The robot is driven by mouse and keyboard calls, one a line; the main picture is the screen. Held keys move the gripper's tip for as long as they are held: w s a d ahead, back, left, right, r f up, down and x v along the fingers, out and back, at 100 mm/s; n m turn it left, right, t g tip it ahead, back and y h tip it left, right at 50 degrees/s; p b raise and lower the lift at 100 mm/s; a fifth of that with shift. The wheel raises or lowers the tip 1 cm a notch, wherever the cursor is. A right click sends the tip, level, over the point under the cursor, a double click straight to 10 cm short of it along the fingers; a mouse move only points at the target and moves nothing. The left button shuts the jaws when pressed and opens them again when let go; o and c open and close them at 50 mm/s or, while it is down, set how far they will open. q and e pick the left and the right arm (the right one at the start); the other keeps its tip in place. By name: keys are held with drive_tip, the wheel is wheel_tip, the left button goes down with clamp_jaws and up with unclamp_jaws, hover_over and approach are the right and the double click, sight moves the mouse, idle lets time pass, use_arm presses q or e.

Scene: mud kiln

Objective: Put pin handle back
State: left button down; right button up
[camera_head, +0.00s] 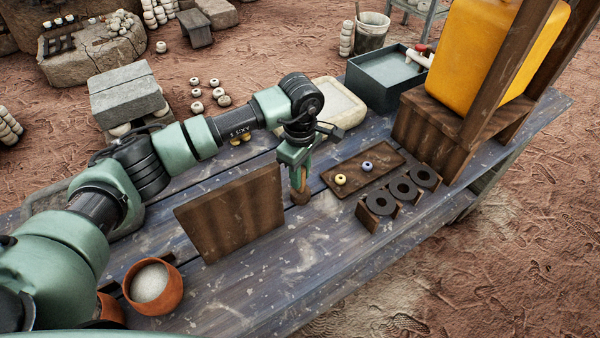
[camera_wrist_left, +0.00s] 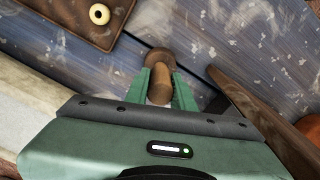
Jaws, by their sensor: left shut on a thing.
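My left gripper (camera_head: 299,172) is shut on the pin handle (camera_head: 300,196), a brown wooden piece with a rounded, wider end. The handle points down, with its round end close to the table top; I cannot tell whether it touches. In the left wrist view the handle (camera_wrist_left: 160,58) sits between the two green fingers (camera_wrist_left: 159,88). The gripper is between an upright brown wooden board (camera_head: 232,212) and a flat dark wooden plate (camera_head: 352,168). My right gripper is not in view.
A holder with black rings (camera_head: 403,189) stands right of the plate. A pale stone tray (camera_head: 338,105), a grey-green basin (camera_head: 385,78) and a yellow container (camera_head: 490,55) on a wooden stand lie behind. An orange pot (camera_head: 170,294) is front left. The front middle table is clear.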

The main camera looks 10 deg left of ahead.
use_arm(q)
drive_tip(key=shift+f, duration=0.2)
drive_tip(key=c, duration=1.2)
unclamp_jaws()
drive_tip(key=shift+r, duration=0.1)
drive_tip(key=shift+r, duration=0.1)
drive_tip(key=shift+r+p, duration=0.25)
drive_tip(key=shift+p, duration=0.15)
drive_tip(key=shift+w+r+b, duration=0.1)
drive_tip(key=shift+r+b, duration=0.2)
drive_tip(key=shift+b, duration=0.05)
wheel_tip(320, 180, up, 11)
drive_tip(key=b, duration=0.2)
drive_tip(key=shift+f+b, duration=0.2)
drive_tip(key=shift+b, duration=0.15)
drive_tip(key=shift+r, duration=0.3)
